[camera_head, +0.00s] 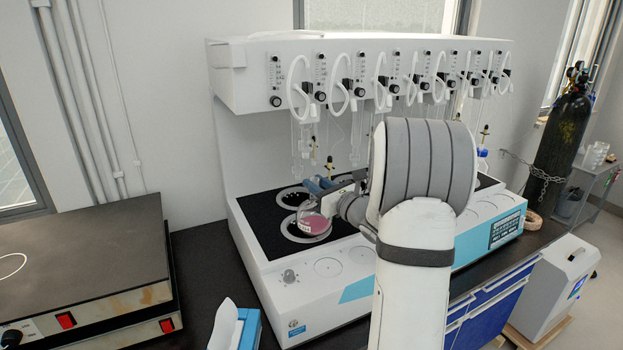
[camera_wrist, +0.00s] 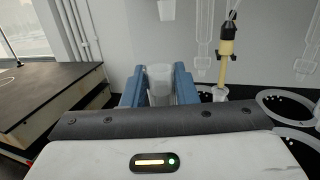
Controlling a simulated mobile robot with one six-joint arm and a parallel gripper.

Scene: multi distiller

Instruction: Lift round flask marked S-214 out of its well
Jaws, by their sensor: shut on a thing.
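A round glass flask with pink liquid (camera_head: 313,224) is at a front-left ringed well (camera_head: 291,236) of the white distiller. I cannot tell whether its base still touches the well. No S-214 mark is readable. My gripper (camera_head: 320,186) comes in from the right, with its blue fingers at the flask's neck. In the wrist view, the blue fingers (camera_wrist: 159,88) are shut on the clear glass neck (camera_wrist: 160,75), one on each side. The flask's body is hidden there behind my gripper.
The white distiller (camera_head: 345,268) has a row of knobs, tubes and hanging glassware above the wells. A yellow-topped glass piece (camera_wrist: 226,62) stands right of my gripper. A hotplate (camera_head: 85,255) is at left, and a gas cylinder (camera_head: 562,140) at right.

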